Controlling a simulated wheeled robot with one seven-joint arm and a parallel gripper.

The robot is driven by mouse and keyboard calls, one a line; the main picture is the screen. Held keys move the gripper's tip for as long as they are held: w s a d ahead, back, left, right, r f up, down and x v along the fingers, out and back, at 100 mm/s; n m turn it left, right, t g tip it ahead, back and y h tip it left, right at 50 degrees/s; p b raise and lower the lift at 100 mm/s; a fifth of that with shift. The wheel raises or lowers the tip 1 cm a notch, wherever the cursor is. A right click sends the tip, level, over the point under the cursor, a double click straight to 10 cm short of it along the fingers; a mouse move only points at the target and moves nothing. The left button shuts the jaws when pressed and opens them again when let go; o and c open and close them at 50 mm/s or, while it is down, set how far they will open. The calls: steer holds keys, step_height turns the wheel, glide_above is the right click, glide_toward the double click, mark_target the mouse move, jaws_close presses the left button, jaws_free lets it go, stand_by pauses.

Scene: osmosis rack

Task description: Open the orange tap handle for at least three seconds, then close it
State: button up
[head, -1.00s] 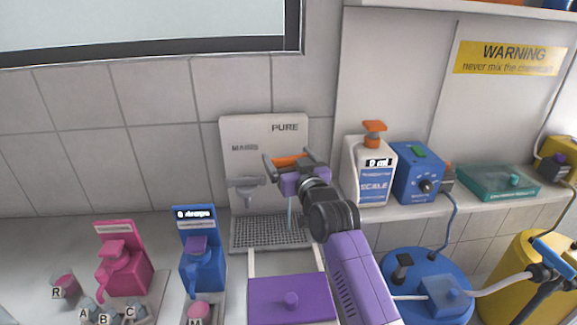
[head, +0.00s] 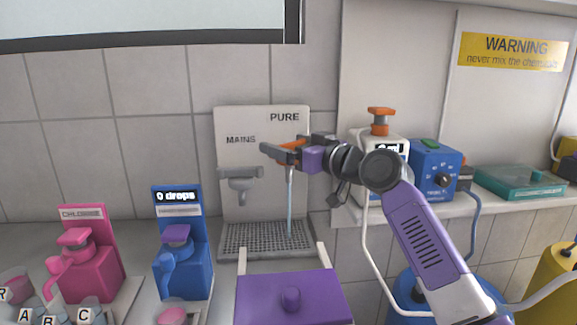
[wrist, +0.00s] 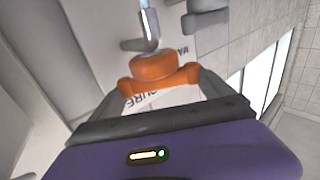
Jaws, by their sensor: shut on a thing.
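The orange tap handle (head: 291,151) is on the right side of the white panel, below the word PURE. It also shows in the wrist view (wrist: 162,78), lying between the fingers. My gripper (head: 283,151) is shut on the orange handle, coming from the right. A stream of water (head: 290,200) runs from the tap down to the grey drain grate (head: 250,243). The grey MAINS tap (head: 240,180) stands to the left, apart from my gripper.
A purple box (head: 255,299) with a knob stands in front of the grate. Pink (head: 88,265) and blue (head: 184,262) dispensers stand on the left. A white scale dispenser with an orange top (head: 380,121) and a blue device (head: 434,170) stand on the right shelf, close to my arm.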

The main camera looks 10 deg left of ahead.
mark_target(288, 143)
steer(key=shift+f+n+g+y+b, duration=0.1)
steer(key=shift+n+g+y+b, duration=0.65)
steer(key=shift+g+b, duration=0.4)
steer(key=shift+n+g+y, duration=0.45)
steer(key=shift+n+g, duration=0.3)
steer(key=shift+g, duration=0.1)
steer(key=shift+n+g, duration=0.4)
steer(key=shift+g, duration=0.2)
steer(key=o, duration=1.1)
step_height(288, 143, up, 20)
steer(key=p, duration=0.7)
